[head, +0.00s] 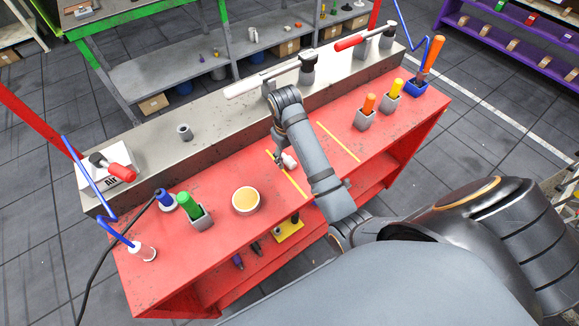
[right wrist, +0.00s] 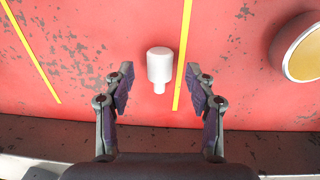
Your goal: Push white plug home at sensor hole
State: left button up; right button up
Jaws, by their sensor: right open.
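The white plug (head: 289,161) lies on the red table top beside a yellow line. In the right wrist view the white plug (right wrist: 160,64) shows a wide body and a narrower stub that points toward my gripper. My right gripper (head: 279,158) is low over the table next to the plug. In the right wrist view its open fingers (right wrist: 161,84) stand apart on either side of the plug's line, with the plug at and just beyond the tips and nothing held. I cannot make out the sensor hole. My left gripper is out of view.
A yellow-filled bowl (head: 246,200), a green-handled tool in a holder (head: 201,216) and a white cup (head: 143,251) stand to the left. Orange and yellow handles in holders (head: 365,119) stand right. Behind is a grey bench (head: 225,124) with a long bar.

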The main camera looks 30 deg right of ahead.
jog(key=shift+w+f, duration=0.2)
jog(key=shift+f, duration=1)
jog(key=shift+s+r, duration=0.15)
jog(key=shift+c, duration=1.4)
jog(key=c, duration=0.8)
jog(key=shift+o, duration=0.2)
